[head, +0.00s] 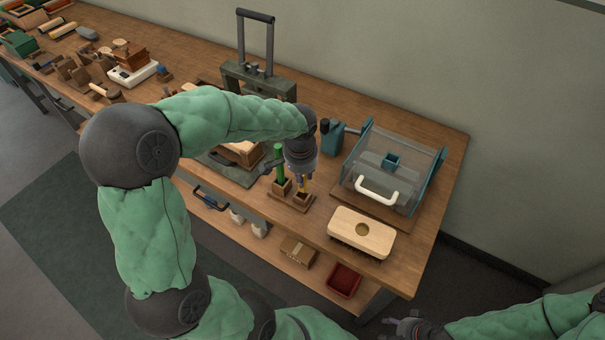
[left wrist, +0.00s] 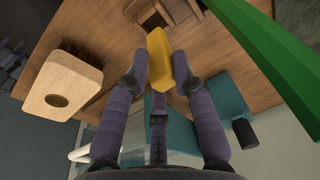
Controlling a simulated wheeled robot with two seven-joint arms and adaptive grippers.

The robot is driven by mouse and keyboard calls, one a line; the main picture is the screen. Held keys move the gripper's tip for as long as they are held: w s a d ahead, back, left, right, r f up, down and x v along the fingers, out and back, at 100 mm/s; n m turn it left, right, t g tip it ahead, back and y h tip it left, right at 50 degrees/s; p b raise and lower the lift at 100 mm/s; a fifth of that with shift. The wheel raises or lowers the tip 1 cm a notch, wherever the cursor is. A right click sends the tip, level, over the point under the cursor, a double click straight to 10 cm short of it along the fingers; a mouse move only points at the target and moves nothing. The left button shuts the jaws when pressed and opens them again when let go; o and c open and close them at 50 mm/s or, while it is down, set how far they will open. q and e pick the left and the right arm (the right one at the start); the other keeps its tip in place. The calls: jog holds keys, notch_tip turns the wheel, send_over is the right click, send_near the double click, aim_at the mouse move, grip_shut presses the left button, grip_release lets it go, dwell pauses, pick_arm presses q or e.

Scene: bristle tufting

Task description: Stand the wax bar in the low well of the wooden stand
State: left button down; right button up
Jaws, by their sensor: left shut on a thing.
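The yellow wax bar (head: 302,184) is held upright, or nearly so, by my left gripper (head: 301,174), which is shut on it. In the left wrist view the bar (left wrist: 160,62) sits between the fingertips (left wrist: 160,75). The wooden stand (head: 289,203) has a low well just under the bar and a taller block holding a green bar (head: 280,164). The bar's lower end is at or just above the low well's mouth; I cannot tell whether it is inside. The stand's dark opening (left wrist: 150,16) shows beyond the bar's end. My right gripper (head: 408,327) is low at the bottom edge, away from the table.
The green bar (left wrist: 278,62) rises close beside the left gripper. A wooden brush block (head: 362,231) lies to the right near the front edge. A clear-sided box (head: 392,170) with a white handle and a teal bottle (head: 333,138) stand behind.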

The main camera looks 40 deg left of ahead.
aim_at(302, 192)
pick_arm(q)
jog(key=shift+f+b, duration=0.35)
jog(key=shift+f, duration=0.35)
jog(key=shift+f+b, duration=1.15)
jog(key=shift+f, duration=0.75)
dwell(1.4)
jog(key=c, duration=0.6)
grip_release()
jog(key=shift+o, duration=0.2)
jog(key=shift+r, duration=0.1)
jog(key=shift+r+p, duration=2.9)
jog(key=shift+r, duration=0.55)
jog(key=shift+s, duration=0.1)
